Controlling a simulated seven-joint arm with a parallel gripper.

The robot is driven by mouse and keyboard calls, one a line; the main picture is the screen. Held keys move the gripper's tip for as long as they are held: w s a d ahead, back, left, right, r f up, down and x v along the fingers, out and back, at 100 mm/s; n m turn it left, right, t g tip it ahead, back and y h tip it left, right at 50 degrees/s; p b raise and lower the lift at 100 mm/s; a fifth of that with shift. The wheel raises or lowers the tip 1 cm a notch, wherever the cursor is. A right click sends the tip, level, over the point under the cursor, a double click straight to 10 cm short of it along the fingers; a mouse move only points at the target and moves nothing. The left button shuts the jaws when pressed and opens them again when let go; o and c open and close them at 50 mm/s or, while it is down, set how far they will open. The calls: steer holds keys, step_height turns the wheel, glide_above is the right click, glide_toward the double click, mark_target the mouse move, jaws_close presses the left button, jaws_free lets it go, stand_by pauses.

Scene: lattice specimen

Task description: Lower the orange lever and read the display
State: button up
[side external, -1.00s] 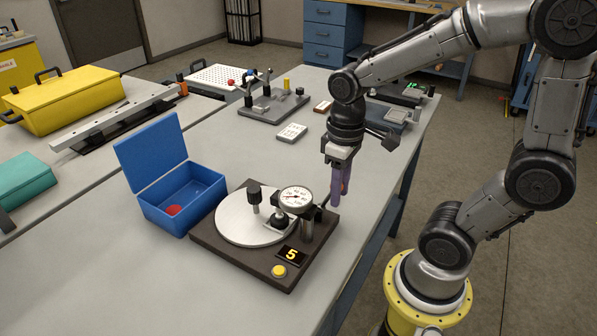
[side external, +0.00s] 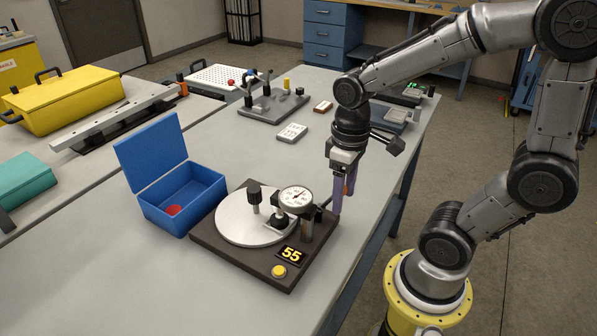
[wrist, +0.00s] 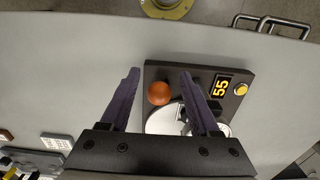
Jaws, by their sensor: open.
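The lever's orange ball knob (wrist: 159,93) lies between my spread fingers in the wrist view, with visible space on both sides. In the side view my purple fingers mostly hide the knob. My gripper (side external: 343,202) is open at the device's right edge; it also shows in the wrist view (wrist: 161,73).
A yellow button (side external: 279,271) is on the device's front corner. An open blue box (side external: 185,205) with a red item inside stands to the left. A white keypad-like block (side external: 292,132) and a fixture (side external: 270,104) lie farther back. The front tabletop is clear.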

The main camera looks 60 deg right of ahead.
steer(key=shift+r, duration=2.8)
stand_by(1.0)
steer(key=s+a+r+t, duration=0.2)
steer(key=s+r+t, duration=0.2)
steer(key=t, duration=0.1)
steer(key=shift+s+a, duration=0.35)
steer(key=shift+s, duration=0.05)
stand_by(0.6)
